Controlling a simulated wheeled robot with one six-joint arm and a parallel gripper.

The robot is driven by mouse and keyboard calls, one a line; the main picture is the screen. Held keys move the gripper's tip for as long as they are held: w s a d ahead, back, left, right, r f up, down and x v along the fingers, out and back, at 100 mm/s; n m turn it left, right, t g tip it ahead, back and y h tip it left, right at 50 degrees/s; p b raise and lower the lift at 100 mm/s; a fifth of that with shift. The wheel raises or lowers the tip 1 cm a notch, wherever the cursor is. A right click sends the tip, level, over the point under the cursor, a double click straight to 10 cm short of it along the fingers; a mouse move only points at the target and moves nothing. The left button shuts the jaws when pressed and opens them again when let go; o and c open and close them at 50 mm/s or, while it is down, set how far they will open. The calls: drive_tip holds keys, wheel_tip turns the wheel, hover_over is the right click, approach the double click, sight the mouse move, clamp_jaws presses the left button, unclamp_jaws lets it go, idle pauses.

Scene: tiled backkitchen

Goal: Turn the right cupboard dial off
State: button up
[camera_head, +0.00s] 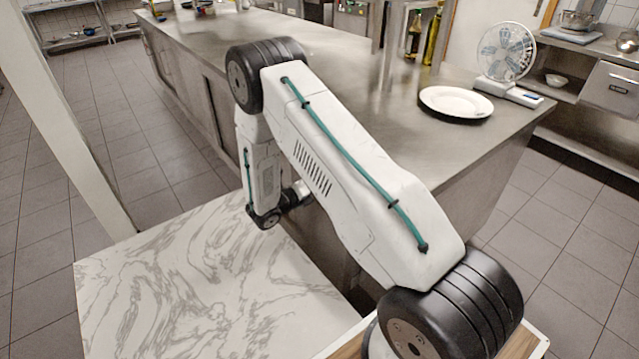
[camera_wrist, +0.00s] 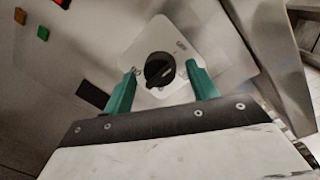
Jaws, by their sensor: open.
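A round black dial (camera_wrist: 159,69) on a white square plate (camera_wrist: 186,46) shows in the wrist view, on a grey metal panel. The dial has a raised grip bar lying at a slant. My gripper (camera_wrist: 162,88) is open, with one green finger on each side of the dial's lower part. The fingers overlap the plate in the picture; I cannot tell whether they touch the dial. In the head view the arm reaches down beside the steel counter, and the gripper and dial are hidden behind it.
Green (camera_wrist: 43,33), orange and red pieces sit on the panel at upper left, with a dark rectangle (camera_wrist: 92,95) below them. The steel counter (camera_head: 330,110) holds a white plate (camera_head: 456,102) and a fan (camera_head: 506,55). A marble-patterned surface (camera_head: 200,280) lies below the arm.

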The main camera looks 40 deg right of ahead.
drive_tip(key=a, duration=0.7)
drive_tip(key=shift+s+a+r, duration=0.15)
drive_tip(key=shift+s+a, duration=0.2)
drive_tip(key=shift+a, duration=0.05)
